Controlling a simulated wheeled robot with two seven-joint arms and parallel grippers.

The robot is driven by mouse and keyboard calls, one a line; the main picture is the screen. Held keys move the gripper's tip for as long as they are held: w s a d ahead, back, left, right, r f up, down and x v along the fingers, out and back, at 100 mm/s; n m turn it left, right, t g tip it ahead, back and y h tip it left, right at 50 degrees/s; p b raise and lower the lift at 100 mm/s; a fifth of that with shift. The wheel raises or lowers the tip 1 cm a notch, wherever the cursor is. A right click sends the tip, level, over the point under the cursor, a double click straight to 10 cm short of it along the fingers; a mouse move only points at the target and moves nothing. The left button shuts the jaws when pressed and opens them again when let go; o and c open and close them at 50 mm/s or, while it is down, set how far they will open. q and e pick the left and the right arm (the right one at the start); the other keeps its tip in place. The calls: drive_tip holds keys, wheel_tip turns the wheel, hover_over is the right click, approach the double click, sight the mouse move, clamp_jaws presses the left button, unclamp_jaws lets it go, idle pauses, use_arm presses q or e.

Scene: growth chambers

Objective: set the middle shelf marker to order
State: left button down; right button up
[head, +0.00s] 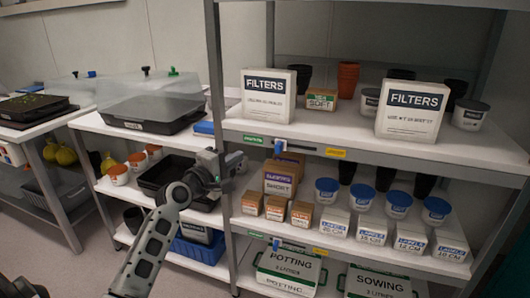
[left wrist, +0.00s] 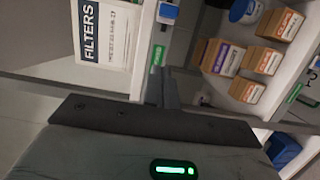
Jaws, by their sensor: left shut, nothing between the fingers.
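On the steel rack, the edge of the shelf with the filter boxes carries a blue sliding marker (head: 279,148) between a green label (head: 253,139) and a yellow label (head: 335,153). The marker sits beside the green label, away from the yellow one. The shelf edge below has another blue marker (head: 276,244), also nearer its green label (head: 256,235) than its yellow label (head: 320,251). My left gripper (head: 238,162) is shut and empty, just left of and below the upper marker. In the left wrist view its fingers (left wrist: 166,85) point toward the green label (left wrist: 158,56); the blue marker (left wrist: 167,13) lies beyond. My right gripper is out of view.
A rack post (head: 217,100) stands close to my left gripper. Filter boxes (head: 268,97) stand above, small cartons (head: 278,181) and blue-lidded tubs (head: 327,192) below. A bench with a black tray (head: 150,112) is on the left.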

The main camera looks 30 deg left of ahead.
sight(279, 147)
use_arm(q)
drive_tip(key=w+b, duration=0.1)
drive_tip(key=w, duration=0.6)
drive_tip(key=shift+w, duration=0.25)
drive_tip(key=d, duration=0.2)
drive_tip(key=shift+w+d+p, duration=0.15)
drive_tip(key=shift+d+p, duration=0.25)
drive_tip(key=d+p, duration=0.2)
drive_tip(key=d, duration=0.1)
drive_tip(key=w+d+p, duration=0.1)
drive_tip(key=shift+d+r, duration=0.25)
drive_tip(key=d, duration=0.2)
drive_tip(key=w+d+p, duration=0.1)
drive_tip(key=d, duration=0.1)
drive_tip(key=shift+f+p, duration=0.2)
drive_tip(key=shift+p, duration=0.1)
drive_tip(key=shift+f, duration=0.1)
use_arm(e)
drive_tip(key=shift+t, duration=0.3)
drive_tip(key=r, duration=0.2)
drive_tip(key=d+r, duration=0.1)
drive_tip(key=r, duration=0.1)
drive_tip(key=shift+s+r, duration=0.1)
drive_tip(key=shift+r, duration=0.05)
